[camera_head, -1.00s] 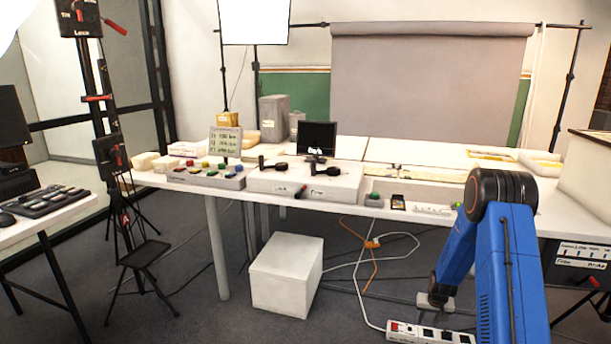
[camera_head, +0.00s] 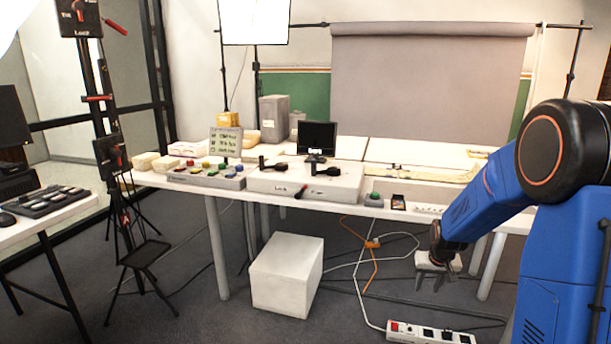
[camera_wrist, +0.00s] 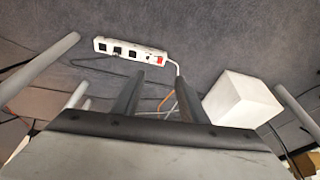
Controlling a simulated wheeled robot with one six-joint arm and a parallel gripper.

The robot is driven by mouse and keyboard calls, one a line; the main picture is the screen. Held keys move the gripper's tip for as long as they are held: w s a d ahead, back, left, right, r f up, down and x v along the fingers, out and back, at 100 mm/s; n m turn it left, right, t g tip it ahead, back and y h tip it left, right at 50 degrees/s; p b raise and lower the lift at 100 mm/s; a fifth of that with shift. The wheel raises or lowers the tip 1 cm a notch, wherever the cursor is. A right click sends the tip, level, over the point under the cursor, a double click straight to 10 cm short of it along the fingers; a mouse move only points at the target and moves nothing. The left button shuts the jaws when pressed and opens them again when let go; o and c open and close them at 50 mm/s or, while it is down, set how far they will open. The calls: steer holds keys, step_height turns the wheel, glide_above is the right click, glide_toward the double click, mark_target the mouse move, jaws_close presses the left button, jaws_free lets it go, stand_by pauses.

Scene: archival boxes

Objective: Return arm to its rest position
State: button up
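My blue arm (camera_head: 480,205) is bent at the right of the head view, with its elbow high and its forearm slanting down to the left. My gripper (camera_head: 440,282) hangs below tabletop height in front of the long white table (camera_head: 400,212). In the wrist view the two dark fingers of my gripper (camera_wrist: 160,88) stand apart with nothing between them, so it is open and empty. The wrist camera looks down at the grey carpet.
A power strip (camera_head: 430,334) lies on the floor below my gripper, with white and orange cables (camera_head: 372,262) nearby. A white box (camera_head: 287,274) stands on the floor to its left. A control box with levers (camera_head: 306,180) sits on the table.

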steer(key=s+a+r+n, duration=0.1)
steer(key=s+a+r, duration=0.3)
steer(key=s+r, duration=0.45)
steer(key=s+a+r, duration=0.3)
steer(key=s+r, duration=0.4)
steer(key=s, duration=0.2)
steer(key=s+a+r, duration=0.1)
steer(key=s+a, duration=0.1)
steer(key=s, duration=0.8)
steer(key=s+a+r+n+t, duration=0.1)
steer(key=s+a+r, duration=0.1)
steer(key=s, duration=0.9)
steer(key=shift+s+a+r+y, duration=0.15)
steer(key=shift+s+r+y, duration=0.15)
